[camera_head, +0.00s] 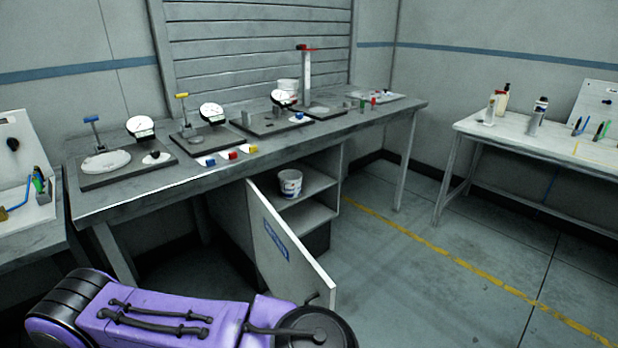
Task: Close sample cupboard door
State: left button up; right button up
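The sample cupboard (322,214) stands under the long grey workbench, its front open. Its pale door (268,232) is hinged on the left and swung well out into the room. The door bears a blue label, and a small dark handle (313,297) shows near its lower free edge. Inside, a white tub (290,183) sits on the shelf. A purple link of my arm crosses the bottom of the view, in front of the door's lower part. Neither of my grippers is in view.
The workbench (390,117) carries dial gauges on dark plates and small coloured blocks. A second bench (480,127) with bottles and pens stands at the right, and another bench edge is at the left. The floor right of the door (430,290) is clear, with a yellow line.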

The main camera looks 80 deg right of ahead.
aim_at(288, 269)
jog(key=z, duration=2.45)
jog(key=i, duration=0.95)
